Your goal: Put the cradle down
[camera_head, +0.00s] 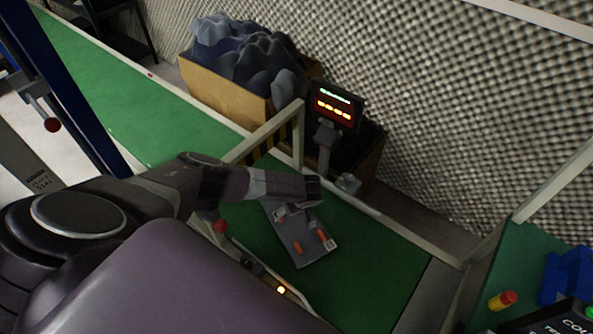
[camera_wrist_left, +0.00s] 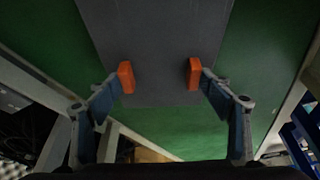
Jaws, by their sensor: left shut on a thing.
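The cradle (camera_head: 306,257) looks like a flat grey plate with a small white label at one corner. It lies over the green surface in the head view, and it fills the upper middle of the left wrist view (camera_wrist_left: 158,30). I cannot tell whether it touches the green surface. My left gripper (camera_head: 309,240) is over the plate, its fingers apart and shut on the cradle. An orange block shows at each fingertip in the left wrist view (camera_wrist_left: 160,76). The exact grip contact is unclear. My right gripper is not in view.
The green surface (camera_head: 375,262) has bare room right of the plate. A post-mounted display (camera_head: 336,105) and white rails (camera_head: 299,135) stand behind it. A box of dark foam (camera_head: 225,95) is farther back. A red-yellow cylinder (camera_head: 503,300) and blue holder (camera_head: 567,277) are at right.

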